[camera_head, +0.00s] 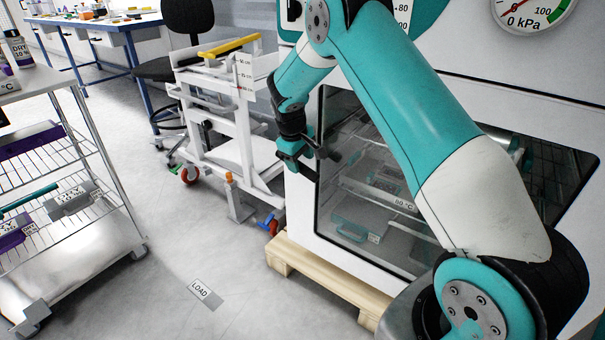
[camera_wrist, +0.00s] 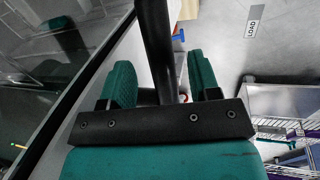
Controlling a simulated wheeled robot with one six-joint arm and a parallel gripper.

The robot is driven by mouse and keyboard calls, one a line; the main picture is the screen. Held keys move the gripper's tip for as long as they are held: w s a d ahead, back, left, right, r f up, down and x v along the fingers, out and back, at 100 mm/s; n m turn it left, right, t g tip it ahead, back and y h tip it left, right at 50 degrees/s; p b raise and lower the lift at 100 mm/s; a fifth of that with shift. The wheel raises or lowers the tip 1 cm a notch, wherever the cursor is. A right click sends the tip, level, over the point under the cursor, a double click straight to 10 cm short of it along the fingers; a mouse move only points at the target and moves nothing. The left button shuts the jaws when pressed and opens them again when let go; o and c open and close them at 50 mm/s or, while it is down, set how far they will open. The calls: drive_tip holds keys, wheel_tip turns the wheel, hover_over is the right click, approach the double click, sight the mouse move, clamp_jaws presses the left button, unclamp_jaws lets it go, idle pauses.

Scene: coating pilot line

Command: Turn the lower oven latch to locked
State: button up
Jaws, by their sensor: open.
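The lower oven latch appears as a dark handle (camera_head: 333,155) at the left edge of the oven door, partly hidden by my gripper. In the wrist view, a thick black bar (camera_wrist: 157,50), which looks like the latch handle, runs between the two green fingers. My gripper (camera_wrist: 162,75) is open around this bar. In the head view my gripper (camera_head: 292,152) is at the door's left edge. The latch's exact angle is hard to tell.
The oven's glass door (camera_head: 350,215) shows trays behind it, and the oven stands on a wooden pallet (camera_head: 325,283). A white wheeled trolley (camera_head: 232,130) stands close on the left. A wire rack cart (camera_head: 75,225) is at far left. Floor near the LOAD label (camera_head: 205,293) is clear.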

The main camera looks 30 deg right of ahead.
sight(302, 166)
drive_tip(key=shift+b+x, duration=0.3)
drive_tip(key=shift+x, duration=1.9)
drive_tip(key=shift+c, duration=0.4)
clamp_jaws()
